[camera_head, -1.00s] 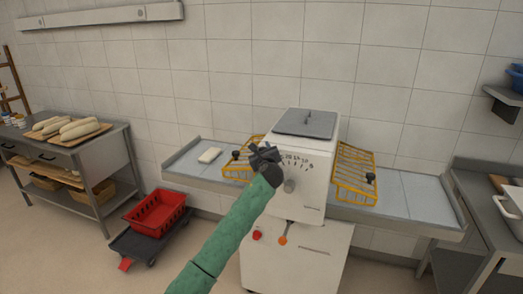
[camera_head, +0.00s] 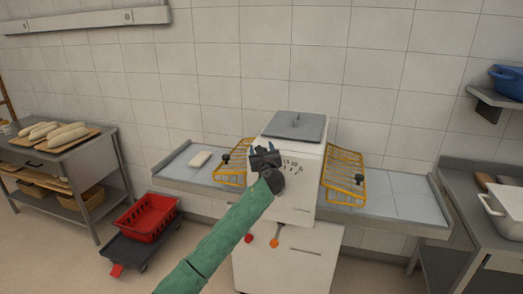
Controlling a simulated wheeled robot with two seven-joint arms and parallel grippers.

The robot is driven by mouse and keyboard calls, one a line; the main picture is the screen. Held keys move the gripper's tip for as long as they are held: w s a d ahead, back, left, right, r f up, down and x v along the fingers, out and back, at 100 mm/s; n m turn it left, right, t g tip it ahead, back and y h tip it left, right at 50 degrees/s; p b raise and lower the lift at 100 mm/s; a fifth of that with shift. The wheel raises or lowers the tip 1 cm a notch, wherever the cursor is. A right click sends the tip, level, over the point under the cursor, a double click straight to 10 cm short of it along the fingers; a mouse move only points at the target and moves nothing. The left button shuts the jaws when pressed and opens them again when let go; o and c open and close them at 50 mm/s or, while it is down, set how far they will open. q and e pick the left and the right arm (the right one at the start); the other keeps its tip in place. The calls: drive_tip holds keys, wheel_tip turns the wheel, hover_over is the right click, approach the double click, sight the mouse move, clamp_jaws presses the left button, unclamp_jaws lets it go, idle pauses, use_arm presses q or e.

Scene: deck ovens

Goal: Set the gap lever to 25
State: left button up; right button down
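The white dough sheeter (camera_head: 306,210) stands in the middle, with a grey lid on top. Its front bears a curved number scale (camera_head: 293,164), partly covered by my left gripper. The gap lever is hidden behind my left gripper and wrist. My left gripper (camera_head: 264,150) is in front of the upper left of the machine's front. Its fingers point up and look spread, with nothing seen between them. I cannot tell whether it touches the lever. My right gripper is not in view.
Yellow wire guards (camera_head: 343,176) flank the machine above its grey side tables. A white dough piece (camera_head: 200,159) lies on the left table. A red crate (camera_head: 147,217) sits on a dark trolley at lower left. A red knob and an orange knob (camera_head: 274,243) are below the machine's head.

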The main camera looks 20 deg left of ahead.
use_arm(q)
drive_tip(key=shift+s, duration=0.1)
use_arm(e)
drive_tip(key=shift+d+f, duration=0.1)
use_arm(q)
drive_tip(key=shift+s+d+f, duration=0.15)
drive_tip(key=shift+s+d, duration=0.05)
drive_tip(key=shift+s, duration=0.05)
drive_tip(key=r+b+v, duration=0.1)
drive_tip(key=b+v, duration=0.2)
drive_tip(key=v, duration=0.4)
drive_tip(key=shift+f, duration=0.35)
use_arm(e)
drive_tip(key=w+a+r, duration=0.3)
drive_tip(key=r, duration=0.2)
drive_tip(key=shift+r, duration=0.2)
